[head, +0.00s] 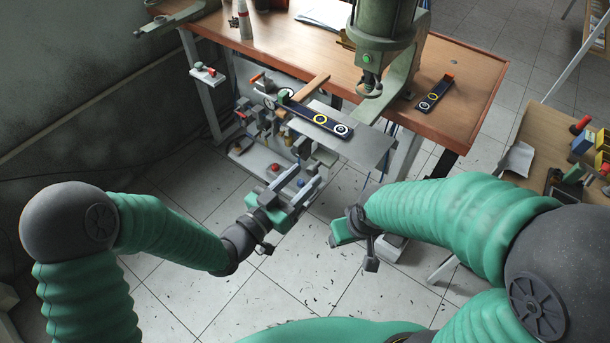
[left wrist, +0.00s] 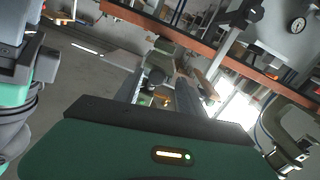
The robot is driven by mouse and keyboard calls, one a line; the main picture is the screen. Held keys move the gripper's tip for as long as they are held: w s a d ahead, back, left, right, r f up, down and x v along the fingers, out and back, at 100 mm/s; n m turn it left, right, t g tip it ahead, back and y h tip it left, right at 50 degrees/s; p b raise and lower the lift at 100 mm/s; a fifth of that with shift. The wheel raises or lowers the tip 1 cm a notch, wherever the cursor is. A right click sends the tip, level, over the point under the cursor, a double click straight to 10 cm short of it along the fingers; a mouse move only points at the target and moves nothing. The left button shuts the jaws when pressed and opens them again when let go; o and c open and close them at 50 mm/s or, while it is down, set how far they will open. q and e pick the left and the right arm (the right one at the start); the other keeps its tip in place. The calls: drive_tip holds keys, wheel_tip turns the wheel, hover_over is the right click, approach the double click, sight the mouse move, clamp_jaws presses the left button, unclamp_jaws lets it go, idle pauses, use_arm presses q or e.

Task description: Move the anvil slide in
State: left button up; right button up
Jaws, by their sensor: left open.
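A dark bar with a yellow ring and a white ring, which looks like the anvil slide (head: 318,120), lies on a grey plate (head: 368,146) below the press head (head: 370,62). A small green block stands at the bar's left end. My left gripper (head: 303,182) is open, in front of and below the plate, near the valves and levers. In the left wrist view its two fingers (left wrist: 158,98) are apart, with a dark rounded part showing between them, which I cannot identify. My right gripper (head: 343,232) is lower right of the left one; its fingers are hidden.
A wooden workbench (head: 470,65) carries the green press and a similar dark ringed bar (head: 435,92) at right. Valves, a gauge and a red-handled lever crowd the bench's front left. A side table (head: 540,150) stands at right.

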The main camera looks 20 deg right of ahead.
use_arm(q)
drive_tip(key=shift+w+d, duration=0.15)
drive_tip(key=shift+d, duration=0.35)
drive_tip(key=shift+w+d, duration=0.15)
drive_tip(key=shift+d, duration=0.35)
drive_tip(key=shift+a, duration=0.25)
drive_tip(key=c, duration=0.6)
clamp_jaws()
